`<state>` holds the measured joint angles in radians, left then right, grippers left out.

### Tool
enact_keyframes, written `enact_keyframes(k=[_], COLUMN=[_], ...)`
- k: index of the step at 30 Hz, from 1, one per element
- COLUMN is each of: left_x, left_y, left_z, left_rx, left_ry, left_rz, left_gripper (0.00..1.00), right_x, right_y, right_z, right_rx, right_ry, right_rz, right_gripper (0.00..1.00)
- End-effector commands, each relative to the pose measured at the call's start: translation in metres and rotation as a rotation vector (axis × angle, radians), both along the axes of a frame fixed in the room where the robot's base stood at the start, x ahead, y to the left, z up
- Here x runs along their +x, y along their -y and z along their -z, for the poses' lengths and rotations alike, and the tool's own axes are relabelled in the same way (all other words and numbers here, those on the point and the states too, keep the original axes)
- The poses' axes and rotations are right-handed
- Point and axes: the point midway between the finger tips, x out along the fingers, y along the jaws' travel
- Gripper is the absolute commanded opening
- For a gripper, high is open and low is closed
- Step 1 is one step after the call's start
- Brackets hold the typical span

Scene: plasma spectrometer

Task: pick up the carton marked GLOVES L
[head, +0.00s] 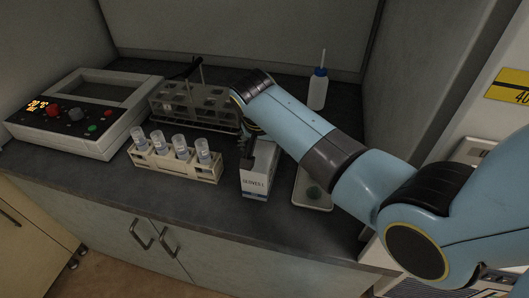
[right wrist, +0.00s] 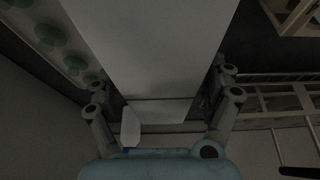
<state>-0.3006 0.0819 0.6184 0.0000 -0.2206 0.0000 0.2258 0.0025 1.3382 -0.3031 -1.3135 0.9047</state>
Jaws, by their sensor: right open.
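The white carton marked GLOVES L (head: 256,182) stands upright on the dark bench near its front edge, right of the tube rack. My right gripper (head: 247,150) is at the carton's top, coming down from above, and partly hides it. In the right wrist view the carton (right wrist: 155,45) fills the middle, between the two open fingers of my right gripper (right wrist: 162,95). The fingers lie on either side of it; I cannot tell whether they touch it. My left gripper is not in view.
A wooden rack with several capped tubes (head: 175,165) stands close left of the carton. Behind are a wire rack (head: 195,105) and a wash bottle (head: 318,90). A white tray (head: 311,205) lies close right, partly behind my arm. A control box (head: 85,115) stands far left.

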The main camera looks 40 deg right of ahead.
Motion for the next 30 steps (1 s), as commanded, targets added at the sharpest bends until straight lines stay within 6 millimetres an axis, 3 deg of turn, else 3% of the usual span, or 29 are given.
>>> enact_keyframes(k=[4, 12, 27, 30], left_x=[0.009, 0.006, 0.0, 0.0], left_y=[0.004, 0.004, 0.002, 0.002], left_z=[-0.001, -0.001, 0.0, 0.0], left_rx=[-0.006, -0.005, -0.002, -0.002], left_ry=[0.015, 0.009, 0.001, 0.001], left_rz=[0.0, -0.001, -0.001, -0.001], left_gripper=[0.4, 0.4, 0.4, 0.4], right_x=[0.004, 0.005, 0.005, 0.005], right_y=[0.005, 0.006, 0.006, 0.006], right_z=[0.016, 0.02, 0.02, 0.019], right_rx=[0.0, 0.001, 0.0, 0.0], right_ry=[-0.001, 0.001, 0.0, 0.001], right_rz=[0.0, 0.0, -0.001, 0.0], right_gripper=[0.87, 0.87, 0.22, 0.15])
